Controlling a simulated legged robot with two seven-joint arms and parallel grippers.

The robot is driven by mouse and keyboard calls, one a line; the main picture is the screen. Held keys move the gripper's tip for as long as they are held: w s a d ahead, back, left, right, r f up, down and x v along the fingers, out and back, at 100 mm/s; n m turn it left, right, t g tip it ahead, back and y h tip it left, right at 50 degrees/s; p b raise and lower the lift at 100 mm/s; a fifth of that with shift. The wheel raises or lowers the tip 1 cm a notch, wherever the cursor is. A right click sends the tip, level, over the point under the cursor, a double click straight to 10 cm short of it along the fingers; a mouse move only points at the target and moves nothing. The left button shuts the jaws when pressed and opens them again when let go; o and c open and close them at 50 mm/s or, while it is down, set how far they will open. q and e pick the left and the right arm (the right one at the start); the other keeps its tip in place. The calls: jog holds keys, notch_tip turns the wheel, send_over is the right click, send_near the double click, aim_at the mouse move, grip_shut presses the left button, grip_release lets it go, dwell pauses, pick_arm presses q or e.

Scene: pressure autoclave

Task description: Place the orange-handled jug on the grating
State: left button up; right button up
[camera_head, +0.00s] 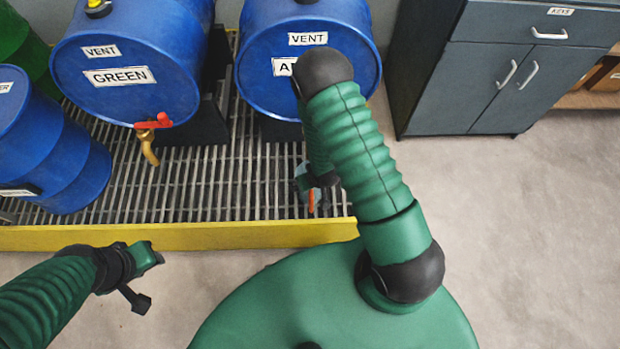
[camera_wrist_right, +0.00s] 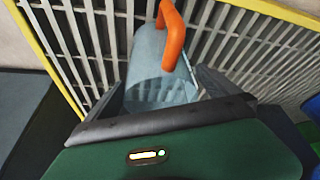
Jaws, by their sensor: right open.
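The jug (camera_wrist_right: 160,70) is grey-blue and translucent, with an orange handle (camera_wrist_right: 173,35). In the right wrist view it is against the grating (camera_wrist_right: 240,40), between the dark fingers of my open right gripper (camera_wrist_right: 160,95). I cannot tell whether the fingers touch it or whether its base bears fully on the bars. In the head view the jug is mostly hidden by my right gripper (camera_head: 316,186); its orange handle shows (camera_head: 311,200) over the grating (camera_head: 235,190). My left gripper (camera_head: 147,279) is open and empty, over the floor in front of the yellow edge.
Another blue drum (camera_head: 265,80) is behind my right arm. A yellow rim (camera_head: 180,237) edges the grating. A grey cabinet (camera_head: 480,80) stands right; the floor beside it is clear.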

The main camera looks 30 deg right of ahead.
jog(key=s+a+r+p, duration=0.1)
jog(key=s+a+r, duration=0.1)
jog(key=r, duration=0.7)
jog(key=s+a+r+n+g, duration=0.1)
jog(key=s+a+r, duration=0.1)
jog(key=r, duration=0.8)
jog(key=s+a+r+p, duration=0.1)
jog(key=s+a+r, duration=0.1)
jog(key=r, duration=0.7)
jog(key=shift+s+a+r+n+g+y+p, duration=0.3)
jog(key=shift+s+n+g, duration=0.1)
jog(key=shift+s, duration=0.1)
